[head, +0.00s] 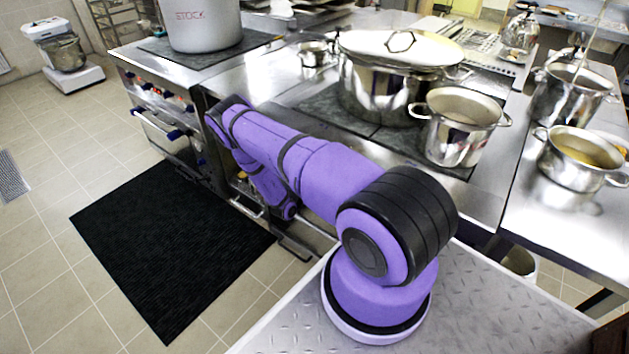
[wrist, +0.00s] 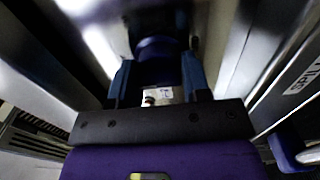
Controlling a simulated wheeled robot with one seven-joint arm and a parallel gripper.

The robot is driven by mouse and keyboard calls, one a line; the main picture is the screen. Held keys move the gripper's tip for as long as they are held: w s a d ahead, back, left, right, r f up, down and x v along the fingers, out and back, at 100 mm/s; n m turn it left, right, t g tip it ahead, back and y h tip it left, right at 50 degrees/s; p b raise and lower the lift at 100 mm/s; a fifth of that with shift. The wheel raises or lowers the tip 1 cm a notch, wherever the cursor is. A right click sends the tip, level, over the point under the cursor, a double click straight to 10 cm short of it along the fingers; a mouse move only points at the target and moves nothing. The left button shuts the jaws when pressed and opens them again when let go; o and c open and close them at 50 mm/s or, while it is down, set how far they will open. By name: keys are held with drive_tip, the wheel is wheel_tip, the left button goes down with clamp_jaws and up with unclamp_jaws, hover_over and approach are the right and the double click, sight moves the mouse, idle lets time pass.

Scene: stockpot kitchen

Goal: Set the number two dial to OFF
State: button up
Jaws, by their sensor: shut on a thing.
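In the wrist view my gripper (wrist: 157,72) is shut on a dark blue dial (wrist: 158,48), with one blue finger on each side of it. A small pale label (wrist: 163,94) with a mark shows just below the dial. The mark is too small to read, and so is the dial's setting. The dial sits on a metal panel, which is blurred at this range. In the head view my purple arm reaches to the stove front and hides the gripper and this dial.
More dials (head: 157,91) sit along the visible stove front (head: 125,66). An oven handle with blue ends (head: 174,134) juts out below them. A black mat (head: 170,250) lies on the floor. Large pots (head: 379,92) stand on the stovetop above the arm.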

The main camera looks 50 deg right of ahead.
drive_tip(key=o, duration=0.9)
drive_tip(key=shift+c, duration=0.2)
drive_tip(key=a, duration=1.1)
drive_tip(key=shift+s, duration=0.4)
